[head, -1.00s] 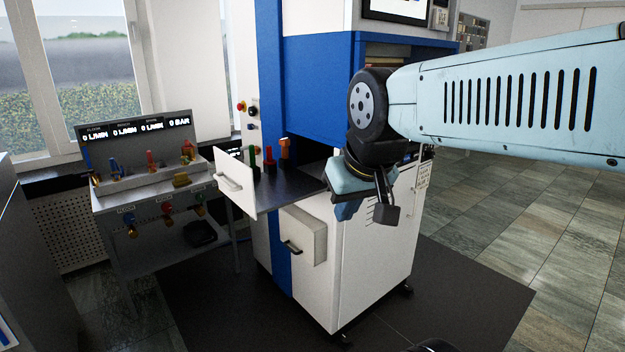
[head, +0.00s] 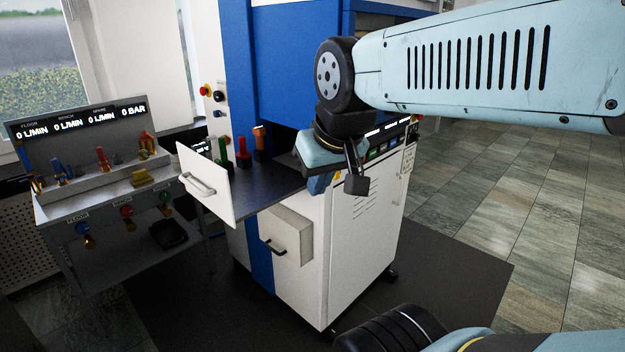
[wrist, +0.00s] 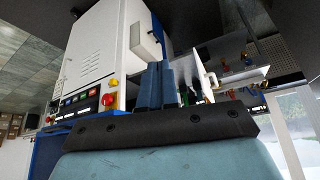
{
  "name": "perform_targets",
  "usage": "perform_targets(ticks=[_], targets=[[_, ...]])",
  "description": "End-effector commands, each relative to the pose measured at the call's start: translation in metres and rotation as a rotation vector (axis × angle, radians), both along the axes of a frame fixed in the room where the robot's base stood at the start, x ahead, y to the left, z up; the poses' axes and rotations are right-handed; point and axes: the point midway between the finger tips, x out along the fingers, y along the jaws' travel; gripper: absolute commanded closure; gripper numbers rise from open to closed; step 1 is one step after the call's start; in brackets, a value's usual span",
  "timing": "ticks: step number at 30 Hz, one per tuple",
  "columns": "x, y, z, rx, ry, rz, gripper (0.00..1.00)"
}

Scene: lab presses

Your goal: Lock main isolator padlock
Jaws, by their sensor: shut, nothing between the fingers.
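I cannot pick out a padlock or the main isolator for certain. A red and yellow knob (head: 204,91) sits on the press's white side panel, with a black knob (head: 219,96) beside it. My gripper (head: 318,188) hangs from my arm in front of the press, right of the open drawer, partly hidden by my wrist. In the wrist view its blue fingers (wrist: 157,70) are together, with nothing between them. That view also shows a red and yellow button (wrist: 109,99) on the press. Small coloured valve fittings (head: 126,211) hang along the bench front; a yellow block (head: 142,177) lies on the bench.
The blue and white press (head: 350,235) stands ahead. Its drawer (head: 205,185) sticks out, with green, red and orange upright pieces behind its front. A grey box (head: 288,240) with a handle protrudes below. The valve bench (head: 100,195) is at left. Tiled floor (head: 500,190) at right is clear.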

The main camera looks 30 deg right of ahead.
Motion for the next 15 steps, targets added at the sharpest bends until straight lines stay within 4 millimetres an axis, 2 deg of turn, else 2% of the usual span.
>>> perform_targets(ticks=[5, 15], targets=[[0.007, -0.006, -0.007, -0.031, 0.042, 0.022, 1.0], [0.048, -0.045, -0.051, -0.262, 0.3, 0.172, 1.0]])
